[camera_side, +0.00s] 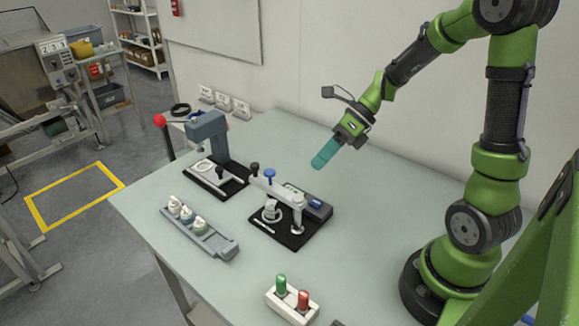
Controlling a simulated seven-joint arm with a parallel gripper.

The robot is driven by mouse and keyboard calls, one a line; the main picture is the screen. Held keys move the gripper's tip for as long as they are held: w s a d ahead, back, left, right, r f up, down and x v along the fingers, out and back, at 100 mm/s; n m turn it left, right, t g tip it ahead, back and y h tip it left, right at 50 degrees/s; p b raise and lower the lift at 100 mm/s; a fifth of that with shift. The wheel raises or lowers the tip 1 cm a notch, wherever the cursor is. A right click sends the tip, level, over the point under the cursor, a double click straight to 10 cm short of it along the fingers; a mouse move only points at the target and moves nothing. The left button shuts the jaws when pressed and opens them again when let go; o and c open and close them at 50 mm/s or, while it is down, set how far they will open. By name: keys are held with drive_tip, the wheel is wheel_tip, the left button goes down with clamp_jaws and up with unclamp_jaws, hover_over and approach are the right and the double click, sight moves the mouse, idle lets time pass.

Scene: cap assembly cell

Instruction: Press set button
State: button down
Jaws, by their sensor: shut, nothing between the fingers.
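My gripper (319,162), with teal fingers, is shut and empty. It hangs in the air above the back of the table, its fingers tilted down to the left. Below it is a fixture on a black base (272,232), with a light arm, a blue knob (270,174) and a dark grey box (318,212) on its right side. A small blue patch (317,204) shows on the box's top. My gripper is apart from the box. I cannot read a label that tells which part is the set button.
A press (208,136) with a red-ball lever stands at the left back. A grey tray (228,247) with several small white items lies at the left front. A white box (284,304) with a green and a red button is at the front. The table's back right is clear.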

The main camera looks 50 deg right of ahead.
sight(320, 200)
drive_tip(key=shift+f, duration=4.2)
drive_tip(key=shift+f, duration=0.4)
drive_tip(key=shift+f, duration=0.45)
drive_tip(key=shift+r, duration=0.9)
drive_tip(key=shift+r, duration=2.5)
